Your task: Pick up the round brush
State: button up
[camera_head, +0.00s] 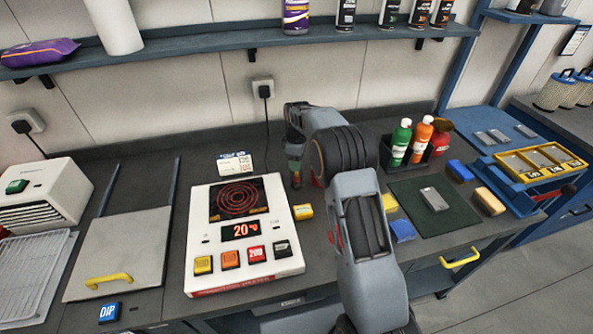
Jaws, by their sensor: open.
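I cannot make out a round brush in this view; my arm hides part of the bench. My gripper (295,178) points down over the back of the bench, just right of the white hot plate (202,248). It is small and partly hidden by my arm, with nothing visibly held in it. A yellow block (302,212) lies in front of it, at the hot plate's right edge.
A dark rack (412,165) holds green and orange bottles right of my arm. A green mat (456,209) bears a grey block. A blue-framed tray of yellow bins (540,160) stands farther right. A shelf (190,50) with cans runs above. A grey lid (115,255) lies left.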

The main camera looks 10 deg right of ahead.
jog(key=shift+c, duration=0.3)
grip_shut()
dwell(0.3)
